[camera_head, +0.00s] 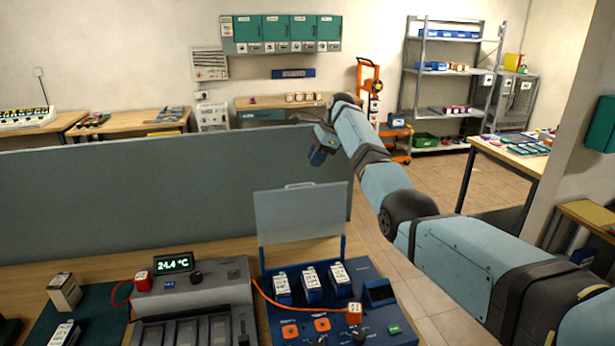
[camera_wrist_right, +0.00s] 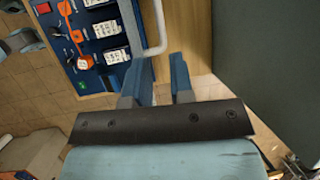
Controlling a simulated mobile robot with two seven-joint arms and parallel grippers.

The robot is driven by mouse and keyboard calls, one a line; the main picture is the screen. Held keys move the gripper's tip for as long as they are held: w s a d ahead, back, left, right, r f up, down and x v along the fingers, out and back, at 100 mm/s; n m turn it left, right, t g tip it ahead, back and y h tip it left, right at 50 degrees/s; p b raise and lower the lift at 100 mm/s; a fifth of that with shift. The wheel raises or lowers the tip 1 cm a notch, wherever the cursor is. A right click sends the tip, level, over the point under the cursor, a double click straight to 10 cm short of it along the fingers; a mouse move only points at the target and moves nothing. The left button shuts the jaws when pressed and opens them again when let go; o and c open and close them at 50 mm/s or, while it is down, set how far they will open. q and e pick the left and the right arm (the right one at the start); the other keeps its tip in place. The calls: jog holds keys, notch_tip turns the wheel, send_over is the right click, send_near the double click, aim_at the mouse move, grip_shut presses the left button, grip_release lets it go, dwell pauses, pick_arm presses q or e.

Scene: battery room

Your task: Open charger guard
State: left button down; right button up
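The blue charger (camera_head: 335,290) stands on the bench at the front, with several batteries in its slots. Its guard (camera_head: 300,215) is a clear grey panel standing upright at the charger's back edge, with a pale handle (camera_head: 300,185) on top. My right gripper (camera_head: 318,155) is above and behind the guard's upper right, apart from it in the head view. In the right wrist view its two blue fingers (camera_wrist_right: 168,78) have a gap with nothing held between them. A pale bar (camera_wrist_right: 155,48), likely the handle, shows just beyond them. My left gripper is out of view.
A grey unit (camera_head: 195,295) with a 24.4 °C display (camera_head: 174,262) stands left of the charger. A grey partition (camera_head: 130,190) runs behind the bench. Open floor (camera_head: 425,290) is to the right.

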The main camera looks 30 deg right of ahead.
jog(key=shift+v, duration=1.6)
